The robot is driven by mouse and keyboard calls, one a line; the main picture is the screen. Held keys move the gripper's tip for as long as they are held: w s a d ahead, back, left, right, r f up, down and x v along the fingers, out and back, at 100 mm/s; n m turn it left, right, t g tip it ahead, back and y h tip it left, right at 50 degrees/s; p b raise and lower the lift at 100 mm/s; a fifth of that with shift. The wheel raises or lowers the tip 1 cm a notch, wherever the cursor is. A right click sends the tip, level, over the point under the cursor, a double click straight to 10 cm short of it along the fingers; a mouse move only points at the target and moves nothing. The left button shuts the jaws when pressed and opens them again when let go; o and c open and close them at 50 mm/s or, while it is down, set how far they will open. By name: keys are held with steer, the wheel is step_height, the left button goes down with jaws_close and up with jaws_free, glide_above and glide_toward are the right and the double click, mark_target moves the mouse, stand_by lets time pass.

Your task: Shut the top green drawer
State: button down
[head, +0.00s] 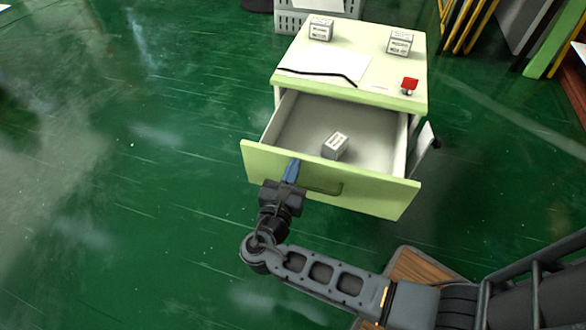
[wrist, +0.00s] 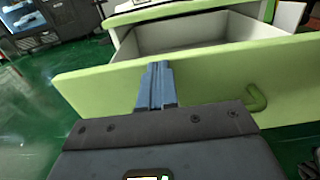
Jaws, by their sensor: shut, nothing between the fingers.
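The top green drawer (head: 385,199) is pulled out of the pale green cabinet (head: 350,40) in the head view. Its front panel also fills the middle of the wrist view (wrist: 215,80). The drawer holds a small white box (head: 335,146). A green handle (head: 325,190) sits on the front panel, and it shows in the wrist view (wrist: 257,98) to the right of my fingers. My gripper (head: 292,168) is shut and empty, at the drawer front left of the handle. In the wrist view the blue fingertips (wrist: 157,72) overlap the panel; I cannot tell whether they touch it.
Two small boxes (head: 321,28) (head: 399,43), a paper sheet, a black cable (head: 318,74) and a red button (head: 409,85) are on the cabinet top. A grey crate (head: 292,18) stands behind. The green floor to the left is clear.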

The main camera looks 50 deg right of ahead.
steer(key=x, duration=2)
steer(key=shift+d, duration=0.35)
steer(key=shift+f, duration=0.1)
